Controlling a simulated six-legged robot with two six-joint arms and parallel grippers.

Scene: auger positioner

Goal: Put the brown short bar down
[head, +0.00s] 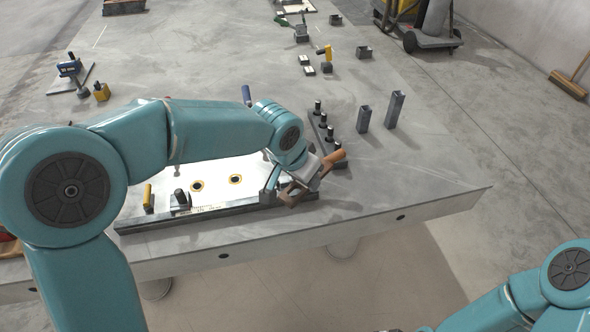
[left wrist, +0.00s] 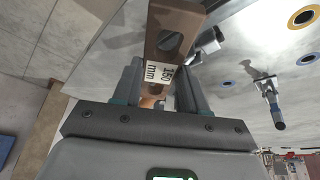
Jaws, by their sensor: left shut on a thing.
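I cannot tell whether the bar touches the table or the long dark rail (head: 225,207) there. My right arm shows at the lower right, but its gripper is out of view.
A white plate (head: 215,176) with yellow-ringed holes lies behind the rail. A dark block with several black pegs (head: 322,128) stands behind the gripper. Two grey upright blocks (head: 395,109) stand to its right. The table's right front corner (head: 440,190) is clear.

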